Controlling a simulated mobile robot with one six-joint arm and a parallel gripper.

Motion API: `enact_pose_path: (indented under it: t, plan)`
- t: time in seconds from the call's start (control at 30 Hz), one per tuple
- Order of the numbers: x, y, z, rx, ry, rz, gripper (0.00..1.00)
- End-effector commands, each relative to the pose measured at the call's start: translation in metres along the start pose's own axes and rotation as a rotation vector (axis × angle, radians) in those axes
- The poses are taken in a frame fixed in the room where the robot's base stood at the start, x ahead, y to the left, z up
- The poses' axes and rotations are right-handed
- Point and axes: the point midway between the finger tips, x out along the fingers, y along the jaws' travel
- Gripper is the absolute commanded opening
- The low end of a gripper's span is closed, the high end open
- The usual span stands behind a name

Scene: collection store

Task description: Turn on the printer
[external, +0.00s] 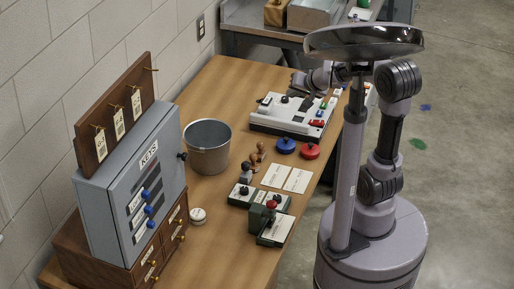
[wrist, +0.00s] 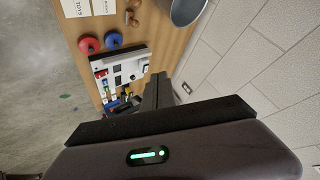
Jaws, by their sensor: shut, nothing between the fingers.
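A white box-shaped device (external: 279,121) with a black knob and small red, green and blue controls sits on the far part of the wooden table. It may be the printer; I cannot read any label on it. In the wrist view its white panel (wrist: 114,66) shows left of centre, turned on its side. My gripper (external: 308,101) is above the right part of this device, with its dark fingers shut and empty. The fingers also show in the wrist view (wrist: 158,78), right of the panel. I cannot tell whether they touch it.
Blue (external: 286,145) and red (external: 310,151) round objects lie in front of the device. A metal bucket (external: 208,158) stands left. Cards (external: 284,178), stamps and small green-and-white devices (external: 275,231) lie nearer. A grey key cabinet (external: 110,208) stands against the wall.

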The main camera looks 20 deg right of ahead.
Motion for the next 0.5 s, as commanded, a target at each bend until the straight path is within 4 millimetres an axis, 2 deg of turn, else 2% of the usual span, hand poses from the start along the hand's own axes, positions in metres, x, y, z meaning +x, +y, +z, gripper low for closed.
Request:
enact_pose_path:
  t: [0.03,0.1,0.17,0.23,0.33,0.4,0.5]
  plan:
    - [0.035,0.001,-0.018,0.015,0.042,0.027,0.0]
    - [0.081,0.009,-0.043,0.032,0.14,0.075,0.0]
    - [0.12,0.025,-0.059,0.036,0.224,0.138,0.0]
    - [0.161,0.05,-0.067,0.023,0.319,0.232,0.0]
    - [0.205,0.095,-0.064,-0.031,0.441,0.394,0.0]
    - [0.225,0.126,-0.054,-0.088,0.509,0.506,0.0]
    - [0.239,0.161,-0.036,-0.179,0.575,0.639,0.0]
